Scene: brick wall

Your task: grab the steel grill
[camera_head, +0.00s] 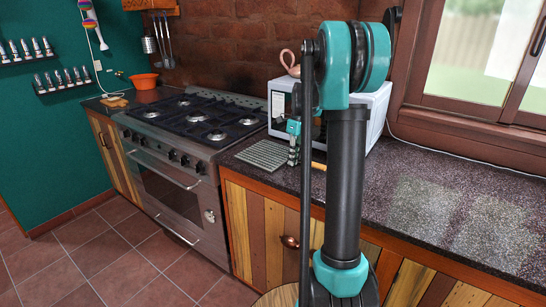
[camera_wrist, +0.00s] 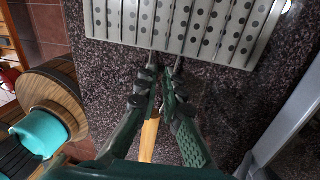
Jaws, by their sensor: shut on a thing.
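The steel grill (camera_head: 264,154) is a flat, ribbed grey plate on the dark speckled counter, just right of the stove. In the wrist view the grill (camera_wrist: 180,28) fills the top, with rows of dark holes. Two thin metal rods run from its near edge toward a wooden handle (camera_wrist: 149,138). My gripper (camera_wrist: 159,88) is shut around the handle end of the grill, with a finger on each side. In the head view my gripper (camera_head: 294,142) is at the grill's right side, partly hidden by my arm. The exact finger contact is hard to see.
A white microwave (camera_head: 376,105) stands close behind my gripper. The stove (camera_head: 195,125) is left of the grill. A pink flamingo figure (camera_head: 291,63) shows above the microwave. The counter (camera_head: 455,210) to the right is clear, below the window.

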